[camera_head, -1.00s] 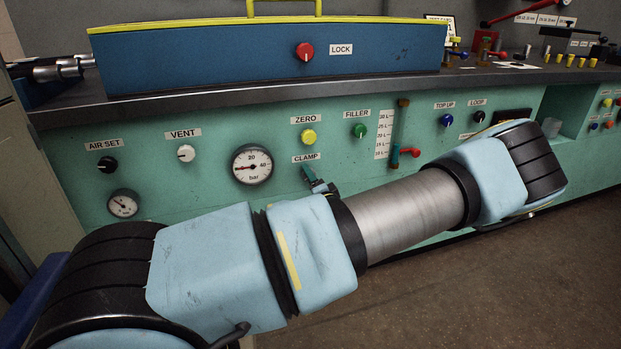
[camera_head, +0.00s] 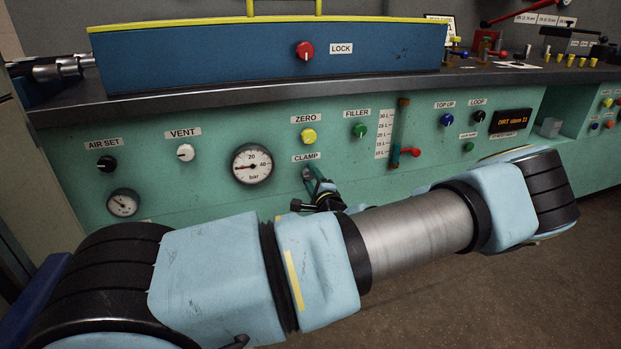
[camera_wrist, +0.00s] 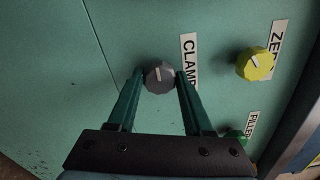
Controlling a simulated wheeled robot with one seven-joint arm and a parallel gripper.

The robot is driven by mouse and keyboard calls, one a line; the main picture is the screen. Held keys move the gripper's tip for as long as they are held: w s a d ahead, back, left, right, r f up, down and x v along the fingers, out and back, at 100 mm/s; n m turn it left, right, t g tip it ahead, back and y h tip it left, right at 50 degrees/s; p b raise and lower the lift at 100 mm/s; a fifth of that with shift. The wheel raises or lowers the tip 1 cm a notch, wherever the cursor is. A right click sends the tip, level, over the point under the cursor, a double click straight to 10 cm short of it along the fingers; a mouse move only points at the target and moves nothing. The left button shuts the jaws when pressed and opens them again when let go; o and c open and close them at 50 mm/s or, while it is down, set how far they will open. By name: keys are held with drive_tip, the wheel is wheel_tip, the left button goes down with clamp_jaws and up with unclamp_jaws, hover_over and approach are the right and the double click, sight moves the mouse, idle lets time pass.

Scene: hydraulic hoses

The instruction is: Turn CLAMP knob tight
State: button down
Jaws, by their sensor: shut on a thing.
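The CLAMP knob (camera_wrist: 159,77) is dark grey with a pale pointer line and sits on the green panel beside its CLAMP label (camera_wrist: 189,62). My gripper (camera_wrist: 158,82) is at the knob, with one green finger on each side of it, shut on it. In the head view my gripper (camera_head: 312,182) reaches the panel just below the CLAMP label (camera_head: 306,157). My arm hides part of the panel there, and the knob is mostly covered by the fingers.
The yellow ZERO knob (camera_wrist: 254,64) and green FILLER knob (camera_wrist: 236,137) are close by in the wrist view. A pressure gauge (camera_head: 252,164) is left of the CLAMP label. The blue box (camera_head: 200,55) stands above on the ledge.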

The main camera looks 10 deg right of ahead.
idle(0.4)
drive_tip(key=shift+c, duration=1.5)
unclamp_jaws()
drive_tip(key=shift+s, duration=0.1)
drive_tip(key=s+d, duration=0.1)
drive_tip(key=s, duration=0.9)
drive_tip(key=shift+s+d, duration=0.2)
drive_tip(key=shift+s, duration=0.1)
